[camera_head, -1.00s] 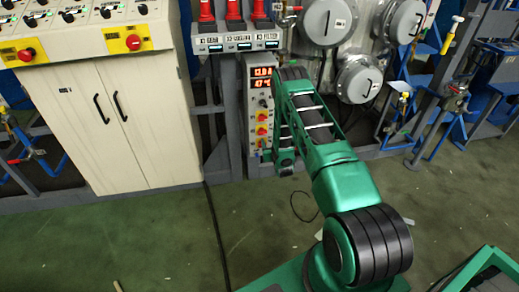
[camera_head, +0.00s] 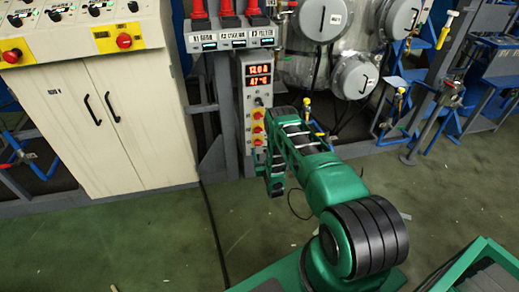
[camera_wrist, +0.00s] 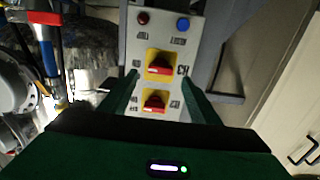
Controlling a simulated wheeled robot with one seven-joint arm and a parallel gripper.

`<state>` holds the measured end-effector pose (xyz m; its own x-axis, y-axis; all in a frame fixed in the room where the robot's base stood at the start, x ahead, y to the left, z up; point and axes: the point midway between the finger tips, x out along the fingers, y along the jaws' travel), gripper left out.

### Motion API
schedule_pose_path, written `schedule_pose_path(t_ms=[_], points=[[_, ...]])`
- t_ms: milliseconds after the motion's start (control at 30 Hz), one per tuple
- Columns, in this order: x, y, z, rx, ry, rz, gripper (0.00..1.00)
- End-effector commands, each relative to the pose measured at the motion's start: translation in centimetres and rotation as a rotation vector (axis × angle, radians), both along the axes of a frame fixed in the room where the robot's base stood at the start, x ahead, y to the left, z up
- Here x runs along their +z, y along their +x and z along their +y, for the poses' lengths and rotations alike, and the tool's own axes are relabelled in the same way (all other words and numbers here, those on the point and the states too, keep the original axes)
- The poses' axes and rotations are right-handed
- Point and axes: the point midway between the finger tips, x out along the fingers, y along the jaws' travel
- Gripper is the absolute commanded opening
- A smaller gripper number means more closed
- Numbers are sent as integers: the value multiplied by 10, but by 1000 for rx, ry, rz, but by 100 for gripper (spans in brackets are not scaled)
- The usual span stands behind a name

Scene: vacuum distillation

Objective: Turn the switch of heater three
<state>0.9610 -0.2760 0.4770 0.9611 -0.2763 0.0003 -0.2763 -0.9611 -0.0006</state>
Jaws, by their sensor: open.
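A grey control box (camera_head: 258,78) hangs on the frame, with two red number displays at its top. Below them are red rotary switches on yellow plates, among them an upper (camera_head: 257,115), a middle (camera_head: 257,128) and a lower one (camera_head: 257,141). In the wrist view the box (camera_wrist: 127,45) shows two such red switches, one farther (camera_wrist: 158,67) and one nearer (camera_wrist: 155,102). My gripper (camera_wrist: 160,85) is open and empty, its green fingers on either side of the box face. I cannot tell whether they touch it.
A cream cabinet (camera_head: 135,120) with a sloped control desk stands left of the box. A grey post (camera_head: 227,110) is close by. Metal vessels (camera_head: 355,77), pipes and valves are on the right. The green floor (camera_head: 140,240) in front is clear.

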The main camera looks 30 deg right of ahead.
Motion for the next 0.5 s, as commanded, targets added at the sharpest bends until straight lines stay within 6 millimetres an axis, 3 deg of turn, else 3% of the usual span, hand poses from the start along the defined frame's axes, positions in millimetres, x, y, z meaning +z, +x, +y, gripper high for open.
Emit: schedule_pose_path(t_ms=[200, 500], points=[[0, 30, -7, 2, -1, -1, 56], [0, 44, -11, 2, -1, 1, 56]])
